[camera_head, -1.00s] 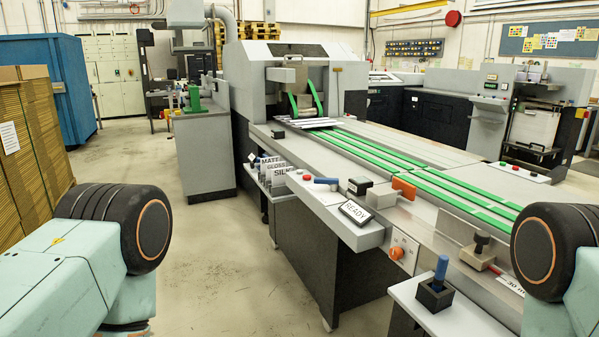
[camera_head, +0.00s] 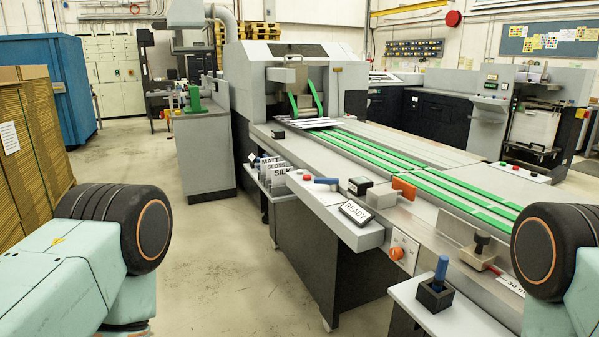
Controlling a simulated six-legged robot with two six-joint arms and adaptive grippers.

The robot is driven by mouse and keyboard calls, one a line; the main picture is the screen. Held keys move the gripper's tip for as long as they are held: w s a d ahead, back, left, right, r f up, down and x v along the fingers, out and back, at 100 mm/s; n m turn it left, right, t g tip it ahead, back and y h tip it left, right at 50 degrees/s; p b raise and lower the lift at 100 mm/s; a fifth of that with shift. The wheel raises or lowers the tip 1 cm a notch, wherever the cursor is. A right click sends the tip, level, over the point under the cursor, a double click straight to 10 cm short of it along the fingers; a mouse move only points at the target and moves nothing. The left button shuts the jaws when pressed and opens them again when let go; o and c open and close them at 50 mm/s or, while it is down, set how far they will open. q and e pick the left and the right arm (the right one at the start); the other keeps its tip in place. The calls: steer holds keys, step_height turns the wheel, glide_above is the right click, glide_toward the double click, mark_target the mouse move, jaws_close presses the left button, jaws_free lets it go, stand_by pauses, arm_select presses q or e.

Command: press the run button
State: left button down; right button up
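No button in view carries a label I can read as run. An orange rotary knob (camera_head: 397,253) is on a pale plate on the machine's front face. A small panel (camera_head: 518,172) with red and green buttons lies on the far side of the machine. Neither gripper is in view; only my arm links show at the lower left and right edges.
The stitching machine (camera_head: 376,149) with green belts fills the middle and right. An orange block (camera_head: 404,188), a blue-handled tool in a black holder (camera_head: 436,289) and a dark knob (camera_head: 480,244) stand along its near side. Cardboard stacks (camera_head: 33,150) stand left. Floor between is clear.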

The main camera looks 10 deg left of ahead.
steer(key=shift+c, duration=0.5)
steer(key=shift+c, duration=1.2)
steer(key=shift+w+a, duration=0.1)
